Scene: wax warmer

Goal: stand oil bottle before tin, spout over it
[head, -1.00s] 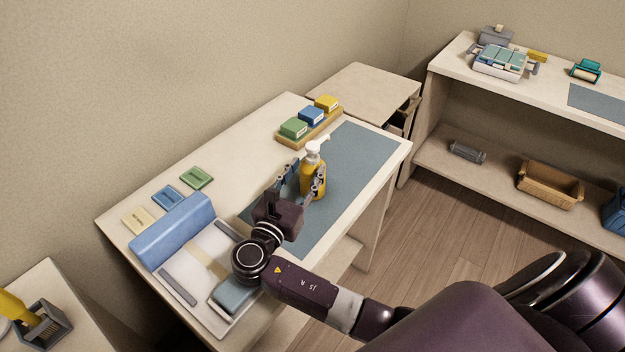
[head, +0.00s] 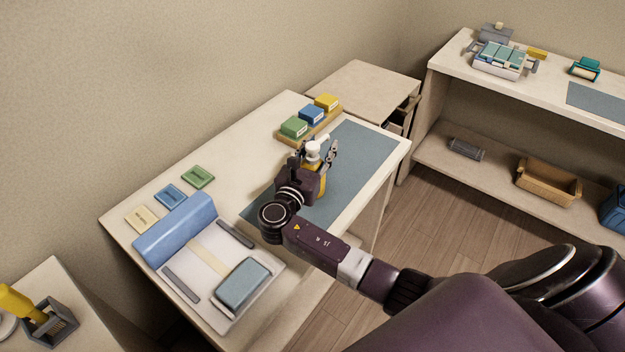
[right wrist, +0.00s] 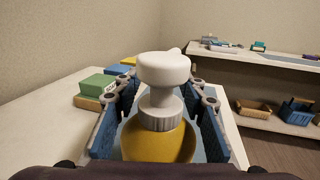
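The oil bottle (head: 319,187) is yellow with a white pump head and stands upright on the blue-grey mat; in the right wrist view its body (right wrist: 158,145) lies between my fingers. My right gripper (head: 315,160) is around the bottle, its fingers on both sides; it looks open, with narrow gaps beside the bottle, though contact is hard to judge. Three square tins, green (head: 294,127), blue (head: 311,115) and yellow (head: 326,103), sit in a row on a wooden tray behind the bottle. My left gripper is not in view.
A wax warmer (head: 175,232) with a blue lid and a blue-grey block (head: 243,285) occupies the near table. Three flat cards, cream, blue and green (head: 198,177), lie at the wall side. The mat (head: 360,150) is clear right of the bottle.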

